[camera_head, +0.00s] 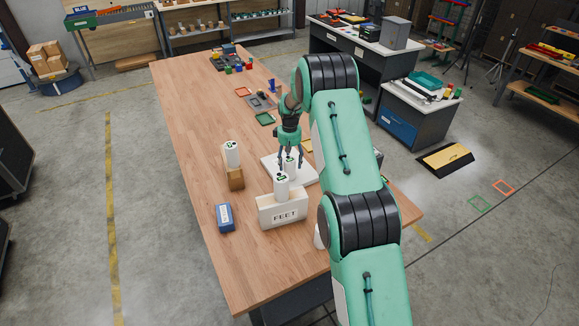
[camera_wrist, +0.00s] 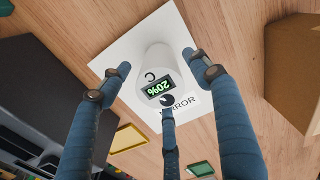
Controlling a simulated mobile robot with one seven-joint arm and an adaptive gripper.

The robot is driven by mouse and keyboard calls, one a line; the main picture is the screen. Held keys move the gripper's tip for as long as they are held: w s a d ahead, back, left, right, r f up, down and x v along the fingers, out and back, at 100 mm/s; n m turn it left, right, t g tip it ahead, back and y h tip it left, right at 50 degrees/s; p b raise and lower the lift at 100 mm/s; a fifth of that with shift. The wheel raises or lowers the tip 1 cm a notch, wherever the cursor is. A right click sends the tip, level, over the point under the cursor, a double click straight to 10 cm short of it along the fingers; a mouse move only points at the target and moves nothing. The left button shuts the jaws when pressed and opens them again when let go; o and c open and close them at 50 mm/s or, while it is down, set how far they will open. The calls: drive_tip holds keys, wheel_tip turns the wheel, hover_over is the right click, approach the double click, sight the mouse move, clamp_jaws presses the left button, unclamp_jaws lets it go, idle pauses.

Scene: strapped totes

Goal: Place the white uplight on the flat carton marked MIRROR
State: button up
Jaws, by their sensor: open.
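A white cylinder with a green-lit display, apparently the uplight (camera_wrist: 153,58), stands upright on the flat white carton (camera_wrist: 118,48), whose label reads "…RROR" in the wrist view. In the head view the carton (camera_head: 309,177) lies on the wooden table, with the uplight (camera_head: 291,165) on it. My gripper (camera_head: 290,158) is directly above, its fingers spread around the uplight's top. In the wrist view the fingers of my gripper (camera_wrist: 160,78) stand apart from the uplight's sides. Part of the label is hidden.
Similar white cylinders stand on a carton marked FEET (camera_head: 282,212) and on a brown block (camera_head: 236,178). A blue box (camera_head: 225,217) lies on the table (camera_head: 190,120) at the left. A white object (camera_head: 319,238) is partly hidden by my arm. The table's left side is mostly clear.

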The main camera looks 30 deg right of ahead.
wheel_tip(320, 180, up, 9)
idle(0.4)
idle(0.5)
drive_tip(key=shift+a+r, duration=0.1)
drive_tip(key=shift+r, duration=0.1)
drive_tip(key=s+a+r+t, duration=0.1)
drive_tip(key=s+a+r, duration=0.5)
drive_tip(key=r, duration=0.4)
drive_tip(key=s+a+r+m+t, duration=0.1)
drive_tip(key=s+a+r, duration=0.4)
drive_tip(key=s+r, duration=0.4)
drive_tip(key=s+a+r+t, duration=0.1)
drive_tip(key=s+a+r, duration=0.45)
drive_tip(key=r, duration=0.55)
drive_tip(key=s+a+r+t, duration=0.1)
drive_tip(key=s+a+r, duration=0.15)
drive_tip(key=s, duration=0.45)
drive_tip(key=s+a+r, duration=0.2)
drive_tip(key=s+a, duration=0.1)
drive_tip(key=s, duration=0.5)
drive_tip(key=s+a+f, duration=0.1)
drive_tip(key=s+a, duration=0.1)
drive_tip(key=s, duration=0.7)
drive_tip(key=s+a+f+m+t, duration=0.1)
drive_tip(key=s, duration=0.7)
drive_tip(key=shift+s+a+f+t, duration=0.25)
drive_tip(key=shift+s+a+t, duration=0.05)
drive_tip(key=shift+s+a, duration=0.1)
